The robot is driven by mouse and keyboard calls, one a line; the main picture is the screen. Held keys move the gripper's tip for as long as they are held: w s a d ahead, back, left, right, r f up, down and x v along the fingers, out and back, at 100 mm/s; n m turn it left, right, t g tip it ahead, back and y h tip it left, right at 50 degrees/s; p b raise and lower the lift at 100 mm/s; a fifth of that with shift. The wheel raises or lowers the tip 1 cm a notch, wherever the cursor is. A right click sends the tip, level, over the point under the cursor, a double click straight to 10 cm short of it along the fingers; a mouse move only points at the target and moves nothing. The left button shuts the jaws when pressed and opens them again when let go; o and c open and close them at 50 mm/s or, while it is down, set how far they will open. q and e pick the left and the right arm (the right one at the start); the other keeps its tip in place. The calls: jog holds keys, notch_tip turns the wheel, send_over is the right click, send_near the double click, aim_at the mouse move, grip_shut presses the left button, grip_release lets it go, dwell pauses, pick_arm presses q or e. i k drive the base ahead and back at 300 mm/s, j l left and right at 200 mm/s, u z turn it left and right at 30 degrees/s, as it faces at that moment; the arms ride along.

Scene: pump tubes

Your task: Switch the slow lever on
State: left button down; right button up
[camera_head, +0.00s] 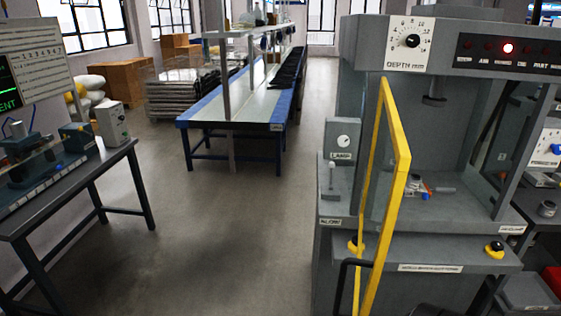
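The slow lever (331,180) is a thin grey stick with a pale knob, standing about upright on the left side of the grey machine (350,80). A small label (330,221), which seems to read SLOW, is on the ledge edge below it. I cannot tell from its pose whether it is on or off. Neither of my grippers is in view, and nothing touches the lever.
An open yellow-framed guard door (399,130) stands right of the lever. A LAMP box (342,140) is behind it. Yellow-and-black buttons (495,250) sit on the front. A workbench (120,160) stands at left; the floor (230,230) between is clear.

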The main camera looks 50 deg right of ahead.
aim_at(331, 165)
jog(key=i+j+z, duration=0.2)
jog(key=i, duration=0.25)
jog(key=i+j+z, duration=0.2)
jog(key=i, duration=0.3)
jog(key=i+l+z, duration=0.2)
jog(key=z, duration=0.25)
jog(key=i+z, duration=0.9)
jog(key=i+j+z, duration=0.1)
jog(key=i+z, duration=0.15)
jog(key=z, duration=0.2)
jog(key=i+z, duration=0.4)
jog(key=i+j+z, duration=0.1)
jog(key=i+z, duration=0.25)
